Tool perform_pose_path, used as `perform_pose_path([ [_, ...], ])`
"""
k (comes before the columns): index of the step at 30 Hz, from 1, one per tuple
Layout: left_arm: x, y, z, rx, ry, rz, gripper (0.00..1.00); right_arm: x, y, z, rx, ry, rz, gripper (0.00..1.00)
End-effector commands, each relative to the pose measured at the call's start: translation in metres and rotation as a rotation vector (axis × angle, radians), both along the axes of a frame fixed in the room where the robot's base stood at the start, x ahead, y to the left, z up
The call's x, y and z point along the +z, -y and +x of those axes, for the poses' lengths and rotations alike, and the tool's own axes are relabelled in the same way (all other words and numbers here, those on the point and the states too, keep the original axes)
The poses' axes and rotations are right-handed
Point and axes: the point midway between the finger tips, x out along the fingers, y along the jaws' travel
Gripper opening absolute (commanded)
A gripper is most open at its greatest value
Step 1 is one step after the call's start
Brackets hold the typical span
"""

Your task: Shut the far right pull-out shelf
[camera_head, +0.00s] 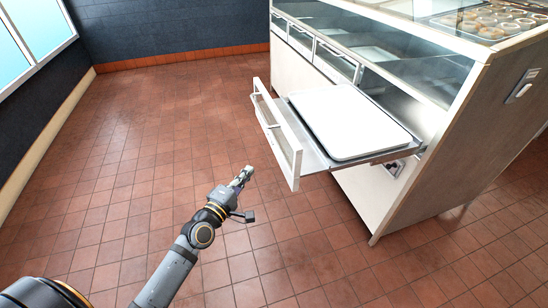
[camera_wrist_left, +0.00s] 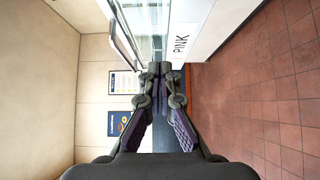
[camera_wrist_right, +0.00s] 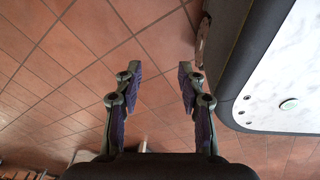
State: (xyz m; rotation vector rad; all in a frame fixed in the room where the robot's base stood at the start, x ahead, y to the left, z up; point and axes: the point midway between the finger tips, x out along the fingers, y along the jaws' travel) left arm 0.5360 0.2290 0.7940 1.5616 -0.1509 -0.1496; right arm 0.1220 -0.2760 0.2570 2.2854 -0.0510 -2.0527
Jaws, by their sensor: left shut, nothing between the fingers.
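The far right pull-out shelf (camera_head: 313,158) stands pulled out from the display case, level, with a white tray (camera_head: 345,120) lying on it. Its upright front frame (camera_head: 294,163) with a handle bar (camera_head: 267,110) faces left into the room. My left gripper (camera_head: 246,172) is shut and empty, in front of the near end of that frame and apart from it. Its closed fingertips (camera_wrist_left: 160,70) also show in the left wrist view. My right gripper (camera_wrist_right: 154,68) is out of the head view; in the right wrist view its fingers are apart with only floor between them.
The display case (camera_head: 445,150) has a glass top and more shelf fronts (camera_head: 300,36) farther along, which look shut. Round baked goods (camera_head: 490,20) lie on a tray at upper right. The tiled floor (camera_head: 150,150) left of the shelf is clear. A window (camera_head: 30,35) is at upper left.

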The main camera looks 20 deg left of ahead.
Motion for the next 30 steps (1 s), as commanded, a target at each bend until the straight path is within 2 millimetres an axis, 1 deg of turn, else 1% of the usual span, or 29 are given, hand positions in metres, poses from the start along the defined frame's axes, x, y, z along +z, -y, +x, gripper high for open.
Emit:
perform_pose_path([
  [5, 0.001, 0.005, 0.028, 0.002, 0.003, -0.004, 0.00, -0.003, -0.001, -0.003, -0.001, -0.011, 0.001, 0.40],
  [7, 0.001, 0.008, 0.044, 0.002, 0.005, -0.002, 0.00, -0.004, -0.001, -0.002, -0.001, -0.015, 0.001, 0.40],
  [12, 0.000, 0.016, 0.081, 0.001, 0.003, 0.000, 0.00, -0.004, 0.000, 0.008, 0.000, -0.004, 0.000, 0.40],
  [15, 0.000, 0.021, 0.099, 0.000, 0.002, -0.001, 0.00, -0.004, 0.001, 0.014, 0.000, -0.002, -0.002, 0.40],
  [18, 0.001, 0.036, 0.106, -0.001, 0.000, -0.003, 0.00, -0.001, 0.003, 0.018, 0.001, 0.006, -0.004, 0.40],
  [21, 0.000, 0.045, 0.113, 0.000, 0.000, 0.001, 0.00, -0.001, 0.005, 0.019, 0.002, 0.007, -0.007, 0.40],
  [25, 0.000, 0.051, 0.116, 0.000, -0.001, 0.002, 0.00, -0.001, 0.008, 0.017, 0.003, 0.004, -0.010, 0.40],
  [30, 0.000, 0.052, 0.117, 0.000, -0.001, 0.004, 0.00, -0.002, 0.008, 0.015, 0.004, 0.000, -0.011, 0.40],
])
